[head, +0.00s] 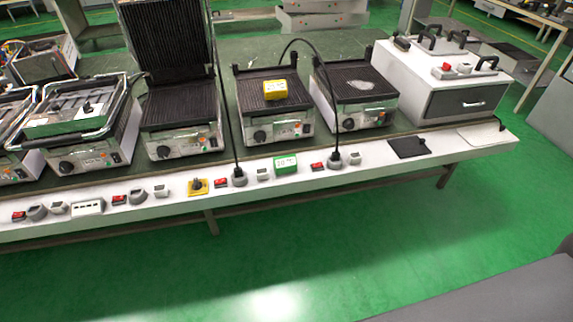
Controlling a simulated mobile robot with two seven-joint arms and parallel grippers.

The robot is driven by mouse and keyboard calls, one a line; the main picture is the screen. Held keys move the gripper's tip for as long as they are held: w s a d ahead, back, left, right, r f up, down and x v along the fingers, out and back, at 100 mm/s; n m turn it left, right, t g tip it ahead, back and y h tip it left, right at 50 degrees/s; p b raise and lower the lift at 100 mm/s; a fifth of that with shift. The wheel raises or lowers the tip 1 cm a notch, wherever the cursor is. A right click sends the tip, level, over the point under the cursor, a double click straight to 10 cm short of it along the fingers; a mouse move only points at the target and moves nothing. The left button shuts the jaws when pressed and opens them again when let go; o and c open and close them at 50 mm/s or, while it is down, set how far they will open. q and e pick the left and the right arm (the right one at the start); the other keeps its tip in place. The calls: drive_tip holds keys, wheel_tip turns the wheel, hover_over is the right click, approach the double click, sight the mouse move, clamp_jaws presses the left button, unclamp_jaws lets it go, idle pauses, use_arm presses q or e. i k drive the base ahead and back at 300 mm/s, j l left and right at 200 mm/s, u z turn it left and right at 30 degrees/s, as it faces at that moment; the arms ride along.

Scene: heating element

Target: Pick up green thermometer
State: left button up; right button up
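A small green device with a white display face (286,163), which looks like the green thermometer, is on the white front ledge of the bench, right of centre. It sits between a small white switch box and a red switch. Its display is too small to read. A yellow device (275,90) lies on a ribbed hotplate behind it. Neither of my grippers is in the head view.
Hotplates (265,118) and an open-lidded grill (180,115) stand behind the white ledge (390,165). Black cables drop to plugs (239,176) beside the green device. A white box with a drawer (440,85) stands right. Green floor in front is clear.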

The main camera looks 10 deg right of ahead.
sight(286, 164)
drive_tip(key=i+l+u, duration=0.1)
drive_tip(key=i+l, duration=0.3)
drive_tip(key=l, duration=0.2)
drive_tip(key=i+l+u, duration=0.25)
drive_tip(key=i+l, duration=0.15)
drive_tip(key=l, duration=0.25)
drive_tip(key=i+l, duration=0.2)
drive_tip(key=l, duration=0.15)
drive_tip(key=i+l+u, duration=0.25)
drive_tip(key=l, duration=0.45)
drive_tip(key=i+l, duration=0.25)
drive_tip(key=l+u, duration=0.05)
drive_tip(key=l, duration=0.05)
